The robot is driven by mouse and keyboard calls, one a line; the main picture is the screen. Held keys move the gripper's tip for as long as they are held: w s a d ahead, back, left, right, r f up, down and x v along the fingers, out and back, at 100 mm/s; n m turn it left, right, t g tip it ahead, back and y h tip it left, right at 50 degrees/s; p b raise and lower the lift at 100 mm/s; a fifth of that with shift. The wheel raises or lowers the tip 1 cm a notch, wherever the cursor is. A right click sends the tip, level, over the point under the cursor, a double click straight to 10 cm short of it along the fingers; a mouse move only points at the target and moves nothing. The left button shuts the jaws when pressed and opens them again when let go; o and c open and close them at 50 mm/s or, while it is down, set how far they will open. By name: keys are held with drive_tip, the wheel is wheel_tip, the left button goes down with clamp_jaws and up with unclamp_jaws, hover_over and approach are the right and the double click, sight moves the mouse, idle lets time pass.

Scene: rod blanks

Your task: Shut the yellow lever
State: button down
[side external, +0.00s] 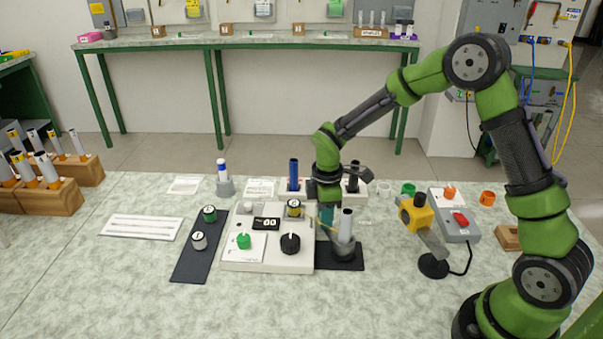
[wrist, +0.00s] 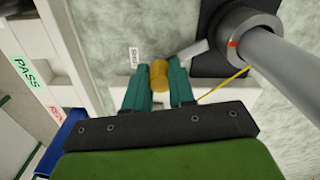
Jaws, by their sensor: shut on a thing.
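The yellow lever (wrist: 159,76) shows in the wrist view as a short yellow cylinder between my fingertips. My gripper (wrist: 154,84) has its two teal fingers shut on it, one on each side. A pale bar (wrist: 192,49) runs from near the lever toward a grey round holder (wrist: 248,35). A grey rod (wrist: 285,62) stands in this holder. In the side view my gripper (side external: 326,220) is just left of the upright rod (side external: 346,225) and its holder on a black plate (side external: 352,263). There the lever is mostly hidden by the fingers.
A white panel (side external: 262,257) with a green knob and a black knob lies left of the gripper. A yellow device on a black stand (side external: 417,215) and a grey box with a red switch (side external: 457,228) are to the right. The front of the table is clear.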

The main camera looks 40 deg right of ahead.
drive_tip(key=c, duration=0.9)
unclamp_jaws()
drive_tip(key=shift+c, duration=0.2)
wheel_tip(320, 180, up, 17)
drive_tip(key=s+r+m+t+y, duration=0.1)
drive_tip(key=s+r+m+t, duration=0.1)
drive_tip(key=s+m, duration=0.5)
drive_tip(key=s+a+r+m+t+y, duration=0.1)
drive_tip(key=s+r+m+t, duration=0.2)
drive_tip(key=s+m+t, duration=0.2)
drive_tip(key=s+m, duration=0.3)
drive_tip(key=s, duration=0.4)
drive_tip(key=shift+a+r, duration=0.15)
